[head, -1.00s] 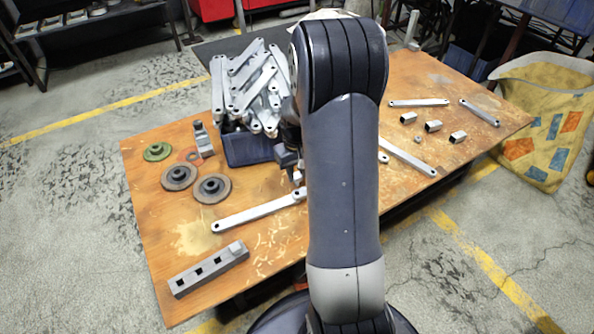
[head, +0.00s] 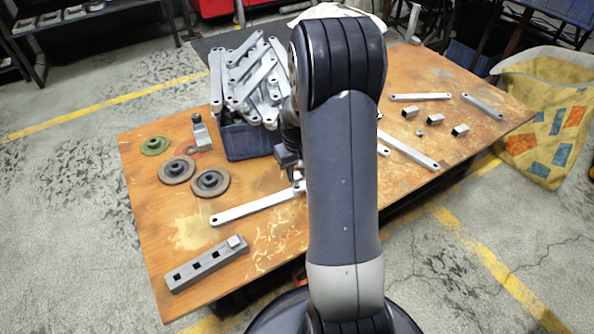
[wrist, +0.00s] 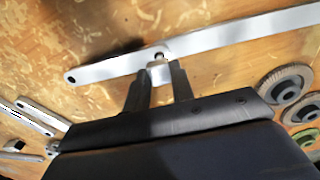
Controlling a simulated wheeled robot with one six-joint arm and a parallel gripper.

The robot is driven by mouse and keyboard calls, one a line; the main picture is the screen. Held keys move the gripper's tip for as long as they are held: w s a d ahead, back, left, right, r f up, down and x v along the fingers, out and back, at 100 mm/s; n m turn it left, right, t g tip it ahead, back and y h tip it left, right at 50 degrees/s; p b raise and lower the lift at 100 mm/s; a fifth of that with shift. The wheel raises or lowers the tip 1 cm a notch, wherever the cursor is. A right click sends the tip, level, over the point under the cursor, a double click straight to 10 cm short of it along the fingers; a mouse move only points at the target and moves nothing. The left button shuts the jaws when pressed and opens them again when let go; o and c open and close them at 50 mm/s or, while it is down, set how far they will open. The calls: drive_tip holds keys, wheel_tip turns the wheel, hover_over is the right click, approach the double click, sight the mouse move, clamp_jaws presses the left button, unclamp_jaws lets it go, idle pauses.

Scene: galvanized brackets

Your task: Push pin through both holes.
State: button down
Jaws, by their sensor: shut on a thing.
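My gripper (wrist: 160,80) is shut on a small pale grey block-like piece, probably the pin's head (wrist: 160,73). A dark spot shows just beyond it, at the edge of the long grey bar (wrist: 105,69). The bar lies flat on the table; its other part runs right (wrist: 250,34). I cannot tell whether this is one bar or two overlapping, nor how far the pin sits in a hole. In the head view the bar's left end (head: 240,210) shows a hole; my arm hides the rest and most of the gripper.
A dark blue bin (head: 247,143) heaped with grey brackets (head: 250,85) stands behind the gripper. Flanged discs (head: 177,170) and a block with square holes (head: 207,263) lie left. Loose bars (head: 408,150) and small blocks (head: 460,130) lie right.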

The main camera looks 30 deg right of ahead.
drive_tip(key=shift+f+b, duration=1)
drive_tip(key=shift+f, duration=0.7)
idle(0.5)
drive_tip(key=c, duration=1.1)
unclamp_jaws()
drive_tip(key=shift+c, duration=0.2)
wheel_tip(320, 180, up, 11)
drive_tip(key=p, duration=0.4)
drive_tip(key=shift+f, duration=0.1)
drive_tip(key=shift+f, duration=0.1)
